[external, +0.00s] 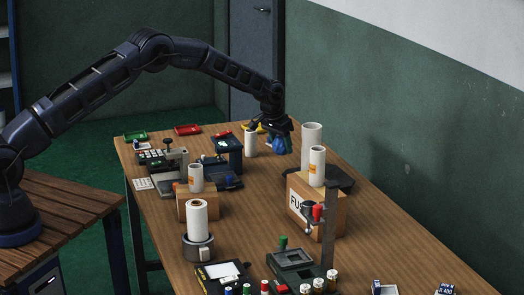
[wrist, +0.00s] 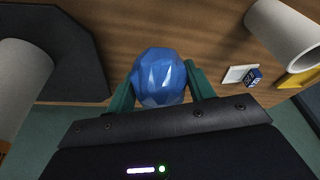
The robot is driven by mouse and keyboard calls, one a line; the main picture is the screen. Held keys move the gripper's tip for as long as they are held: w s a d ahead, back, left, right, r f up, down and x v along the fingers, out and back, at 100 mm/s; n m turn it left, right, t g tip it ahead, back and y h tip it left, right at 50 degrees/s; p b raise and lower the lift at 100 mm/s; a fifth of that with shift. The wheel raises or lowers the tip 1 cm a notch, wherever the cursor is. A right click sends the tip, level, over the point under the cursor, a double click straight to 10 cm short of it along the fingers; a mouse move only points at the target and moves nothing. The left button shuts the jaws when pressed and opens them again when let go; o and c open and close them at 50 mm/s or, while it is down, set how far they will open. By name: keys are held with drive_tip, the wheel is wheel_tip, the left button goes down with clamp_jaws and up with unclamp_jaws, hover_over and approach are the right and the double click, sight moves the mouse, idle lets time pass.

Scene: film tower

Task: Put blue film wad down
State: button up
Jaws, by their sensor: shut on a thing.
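The blue film wad (wrist: 158,77) is a faceted, crumpled ball. It sits between the two green fingers of my gripper (wrist: 160,88) in the wrist view. In the external view my gripper (external: 279,139) is at the far end of the wooden table, shut on the blue film wad (external: 280,146). The wood of the table (wrist: 150,25) shows beyond the wad in the wrist view. I cannot tell whether the wad touches the table or hangs just above it.
Red (external: 187,129) and green (external: 135,136) trays lie at the far left.

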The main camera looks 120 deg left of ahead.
sight(281, 168)
drive_tip(key=shift+f, duration=2.55)
drive_tip(key=shift+f, duration=0.1)
drive_tip(key=o, duration=1)
drive_tip(key=shift+c, duration=0.2)
drive_tip(key=v, duration=1.2)
